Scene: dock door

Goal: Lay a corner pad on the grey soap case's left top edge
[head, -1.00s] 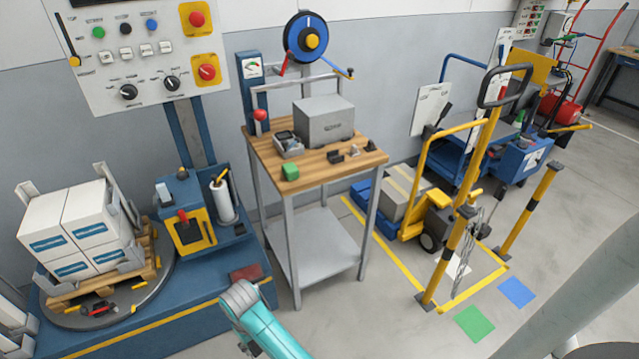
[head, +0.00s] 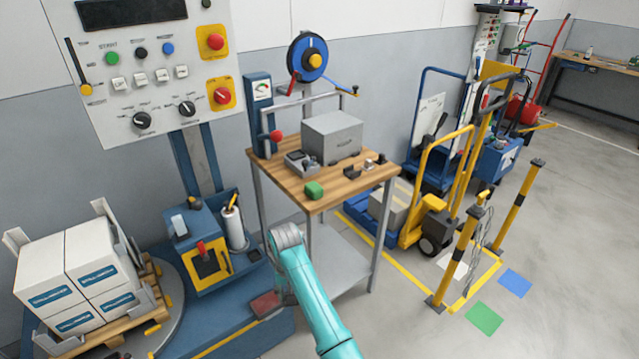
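The grey soap case (head: 333,138) is a closed grey box at the back of the wooden-topped table (head: 335,189). Its top and left top edge show bare. A small dark angled piece (head: 352,173), which looks like a corner pad, lies in front of the case. Two more small pieces (head: 369,163) lie to its right, too small to tell apart surely. My teal arm reaches up from the bottom to a grey joint in front of the table's left front. My gripper cannot be made out; it is hidden or out of view.
A strapping reel (head: 308,58) and a red-knobbed frame (head: 277,136) stand behind. A loaded pallet (head: 105,318) is at left.

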